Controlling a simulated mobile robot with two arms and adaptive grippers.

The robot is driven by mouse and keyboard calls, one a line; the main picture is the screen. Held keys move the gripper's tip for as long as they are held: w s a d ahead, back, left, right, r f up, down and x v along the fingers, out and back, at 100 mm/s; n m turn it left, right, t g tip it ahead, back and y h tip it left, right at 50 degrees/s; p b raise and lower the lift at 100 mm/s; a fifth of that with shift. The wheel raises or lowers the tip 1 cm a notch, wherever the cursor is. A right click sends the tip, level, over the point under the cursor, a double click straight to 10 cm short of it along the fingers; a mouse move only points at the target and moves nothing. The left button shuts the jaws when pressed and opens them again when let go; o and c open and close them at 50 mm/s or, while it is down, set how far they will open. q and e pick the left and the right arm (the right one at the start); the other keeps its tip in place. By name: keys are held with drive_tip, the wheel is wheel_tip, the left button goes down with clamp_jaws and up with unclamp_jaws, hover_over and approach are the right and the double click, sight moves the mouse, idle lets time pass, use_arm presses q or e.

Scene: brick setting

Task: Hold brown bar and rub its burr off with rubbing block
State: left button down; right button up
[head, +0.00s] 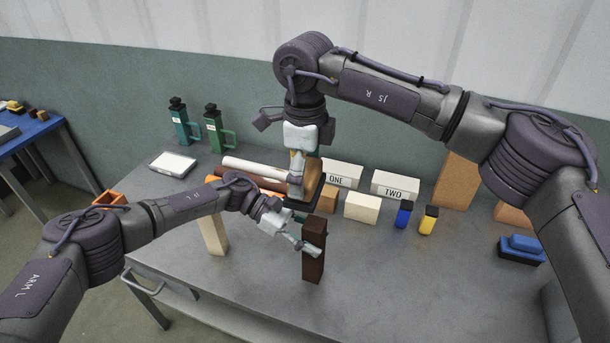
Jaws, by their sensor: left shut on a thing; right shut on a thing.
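The dark brown bar (314,266) stands upright near the middle of the grey table. My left gripper (312,247) is shut on it from the left, around its upper half. My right gripper (297,180) comes down from above and is shut on the rubbing block (313,178), which has a tan body and a dark underside. The block is just above and slightly left of the bar's top. I cannot tell whether block and bar touch. The burr is too small to make out.
A pale upright bar (214,235) stands left of the brown one. Behind are white blocks labelled ONE (343,174) and TWO (395,185), a cream block (362,207), and blue (403,215) and yellow (428,220) bottles.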

use_arm(q)
drive_tip(key=shift+c, duration=2.4)
unclamp_jaws()
drive_tip(key=v, duration=1.2)
drive_tip(key=shift+a+f, duration=0.1)
